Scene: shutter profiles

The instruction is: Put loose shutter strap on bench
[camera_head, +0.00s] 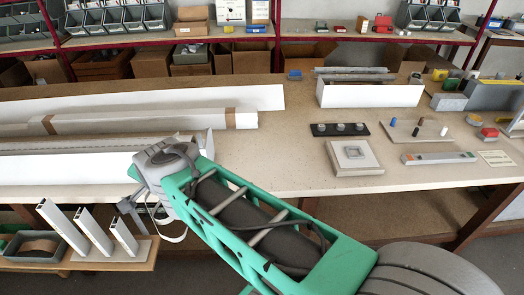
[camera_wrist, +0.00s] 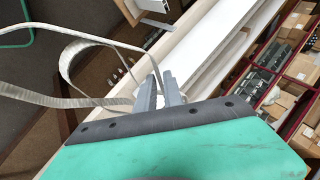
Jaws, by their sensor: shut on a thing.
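The shutter strap is a pale grey-white band. In the head view the strap (camera_head: 172,238) hangs in a loop below my gripper (camera_head: 130,205), in front of the bench's front edge. In the wrist view the strap (camera_wrist: 66,62) curls in wide loops to the left of my gripper (camera_wrist: 160,86), whose grey fingers are shut on it. The exact grip spot is small and partly hidden. The bench (camera_head: 290,180) has a beige top and lies beyond my gripper. My green arm hides part of its front edge.
Long white shutter profiles (camera_head: 90,172) lie on the bench's left side. A white box of profiles (camera_head: 370,95) stands at the back right. A black strip (camera_head: 340,130), a framed plate (camera_head: 353,155) and a level (camera_head: 440,158) lie on the right. The bench middle is bare. Upright profile samples (camera_head: 90,230) stand below left.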

